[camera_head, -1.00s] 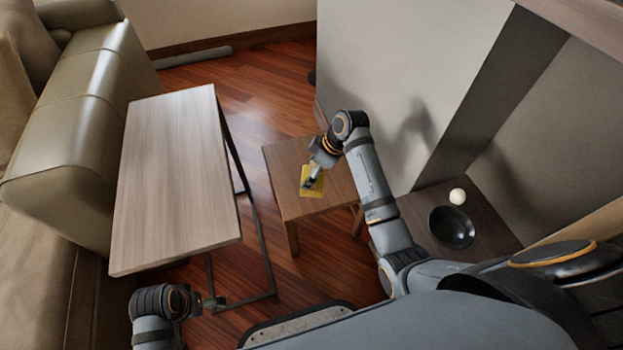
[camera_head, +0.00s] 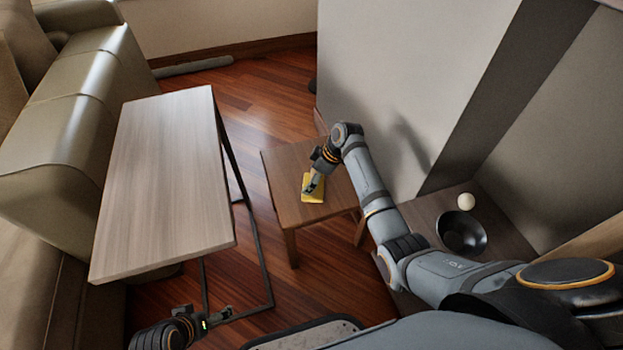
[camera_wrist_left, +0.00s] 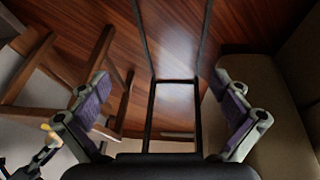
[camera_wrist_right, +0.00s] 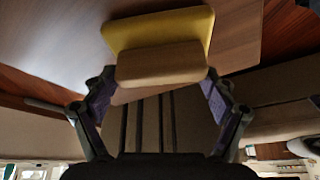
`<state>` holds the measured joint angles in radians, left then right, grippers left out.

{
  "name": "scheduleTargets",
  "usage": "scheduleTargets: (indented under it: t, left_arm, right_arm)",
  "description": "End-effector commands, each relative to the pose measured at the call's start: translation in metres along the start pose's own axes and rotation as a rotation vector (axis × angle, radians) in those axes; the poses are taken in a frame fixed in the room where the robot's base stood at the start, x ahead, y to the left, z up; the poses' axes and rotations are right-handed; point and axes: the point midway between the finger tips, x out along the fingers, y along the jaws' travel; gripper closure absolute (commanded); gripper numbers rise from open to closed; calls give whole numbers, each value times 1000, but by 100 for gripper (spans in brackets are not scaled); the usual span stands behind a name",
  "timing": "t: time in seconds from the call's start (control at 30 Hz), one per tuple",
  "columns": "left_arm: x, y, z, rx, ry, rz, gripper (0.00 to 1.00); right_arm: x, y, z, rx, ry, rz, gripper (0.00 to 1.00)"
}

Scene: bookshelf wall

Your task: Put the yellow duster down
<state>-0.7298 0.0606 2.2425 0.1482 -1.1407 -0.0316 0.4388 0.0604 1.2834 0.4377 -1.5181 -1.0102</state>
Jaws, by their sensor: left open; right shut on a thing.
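The yellow duster (camera_head: 313,190) is at the top of the small wooden side table (camera_head: 283,173), near its middle, under my right gripper (camera_head: 312,184). In the right wrist view the duster (camera_wrist_right: 160,25) shows a yellow pad with a tan block on it, at the ends of the spread fingers of my right gripper (camera_wrist_right: 160,85). That gripper is shut on the duster. I cannot tell whether the pad touches the tabletop. My left gripper (camera_head: 222,314) is open and empty, low beside the frame of the larger table; its fingers also show in the left wrist view (camera_wrist_left: 160,90).
A larger light wood table (camera_head: 165,180) on a dark metal frame stands left of the side table. A sofa (camera_head: 60,150) lines the left. A black bowl (camera_head: 462,233) and white ball (camera_head: 466,201) lie on a low dark surface at the right.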

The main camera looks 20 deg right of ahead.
Motion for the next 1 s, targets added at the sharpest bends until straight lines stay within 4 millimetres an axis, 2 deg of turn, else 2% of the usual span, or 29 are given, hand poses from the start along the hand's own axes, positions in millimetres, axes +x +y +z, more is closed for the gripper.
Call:
scheduleTargets:
  t: [0.1,0.13,0.23,0.63,0.77,1.0]
  left_arm:
    - [0,0,0,0,0,0,0]
    - [0,0,0,0,0,0,0]
    - [0,0,0,0,0,0,0]
    - [-1,0,0,0,-3,-1,0]
    - [-15,-2,-6,6,-44,-15,0]
    - [-41,-9,-8,12,-160,-49,0]
  right_arm:
    - [2,0,1,0,0,-1,75]
    - [2,0,1,0,0,-1,12]
    - [2,0,1,0,0,-1,0]
    - [-3,0,-1,0,0,1,0]
    - [-28,0,-2,1,0,2,0]
    - [-88,1,-1,0,-1,3,0]
